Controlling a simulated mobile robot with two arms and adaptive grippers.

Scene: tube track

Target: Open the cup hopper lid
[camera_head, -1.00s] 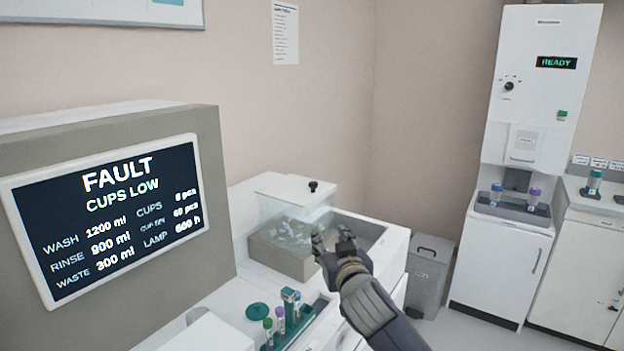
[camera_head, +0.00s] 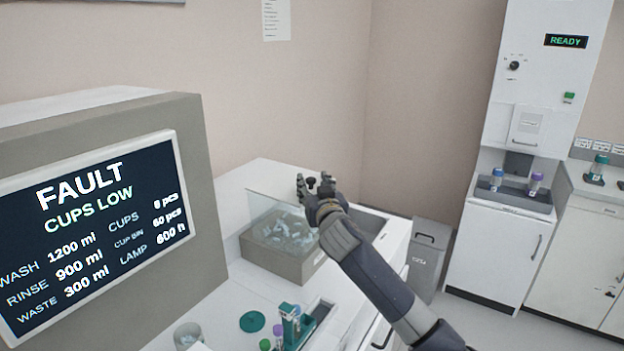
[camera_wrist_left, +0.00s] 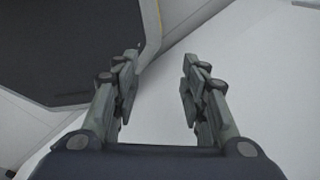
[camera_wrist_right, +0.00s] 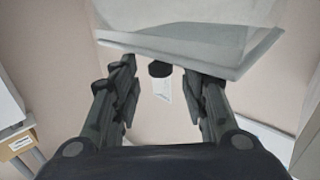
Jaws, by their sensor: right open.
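The cup hopper (camera_head: 290,264) is a box with clear walls on a beige base, with pale cups inside. Its white lid (camera_head: 280,180) lies on top and looks shut. The lid's black knob (camera_head: 311,182) shows between the fingers of my right gripper (camera_head: 316,185). The right wrist view shows the knob (camera_wrist_right: 160,69) between the two open fingertips (camera_wrist_right: 158,72), with space on both sides and no visible grip. The arm hides the hopper's right side. My left gripper (camera_wrist_left: 158,75) is open and empty in the left wrist view, and is outside the head view.
A screen (camera_head: 95,225) reading FAULT, CUPS LOW stands at left. A teal tube rack (camera_head: 292,328) and a green disc (camera_head: 253,321) are on the counter in front of the hopper. A grey bin (camera_head: 428,255) and a white READY machine (camera_head: 545,90) stand at right.

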